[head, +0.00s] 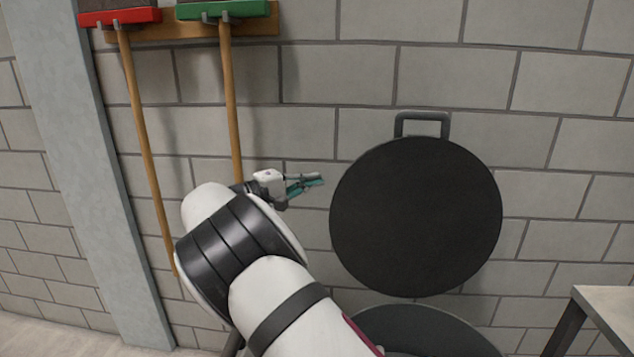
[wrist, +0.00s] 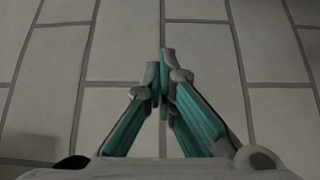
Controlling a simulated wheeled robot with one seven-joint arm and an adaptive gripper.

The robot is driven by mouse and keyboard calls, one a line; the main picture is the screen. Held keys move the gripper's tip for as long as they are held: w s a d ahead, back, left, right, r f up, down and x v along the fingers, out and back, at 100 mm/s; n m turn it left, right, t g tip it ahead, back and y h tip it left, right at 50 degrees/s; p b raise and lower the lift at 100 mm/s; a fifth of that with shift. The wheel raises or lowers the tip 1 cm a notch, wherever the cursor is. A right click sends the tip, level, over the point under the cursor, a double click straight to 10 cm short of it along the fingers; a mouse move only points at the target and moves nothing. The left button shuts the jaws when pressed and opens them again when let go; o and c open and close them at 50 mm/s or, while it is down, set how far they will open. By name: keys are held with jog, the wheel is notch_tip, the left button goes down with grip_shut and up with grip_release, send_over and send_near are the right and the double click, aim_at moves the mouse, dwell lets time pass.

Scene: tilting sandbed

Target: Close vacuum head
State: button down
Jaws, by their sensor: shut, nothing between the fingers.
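The vacuum head (head: 416,216) is a round black lid with a grey handle (head: 422,122) at its top edge. In the head view it stands raised, nearly upright, in front of the block wall. Below it the dark round top of the vacuum body (head: 420,330) shows at the bottom edge; the rest is out of frame. My gripper (head: 321,178) is just left of the lid's upper left rim, apart from it in the picture. The gripper (wrist: 161,55) is shut and empty, with teal fingers meeting; the wrist view shows only wall behind them.
A red broom (head: 120,17) and a green broom (head: 222,9) hang on a wooden rack at upper left. A grey pillar (head: 85,150) stands at left. A table corner (head: 610,305) shows at lower right. The wall (head: 560,80) is close behind.

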aim_at(343, 181)
jog(key=d+b, duration=0.1)
jog(key=d, duration=0.6)
jog(key=shift+w, duration=0.25)
jog(key=shift+d, duration=0.1)
jog(key=s, duration=0.2)
jog(key=s+r+p, duration=0.1)
jog(key=s, duration=0.2)
jog(key=s+r+p, duration=0.1)
jog(key=s, duration=0.1)
jog(key=shift+s+a+r, duration=0.2)
jog(key=shift+a+r, duration=0.05)
jog(key=s+f+m+t+h+p, duration=0.1)
jog(key=s+m, duration=0.3)
jog(key=s, duration=1.1)
jog(key=shift+a+f+h, duration=0.35)
jog(key=shift+f+h, duration=0.2)
jog(key=shift+h, duration=0.35)
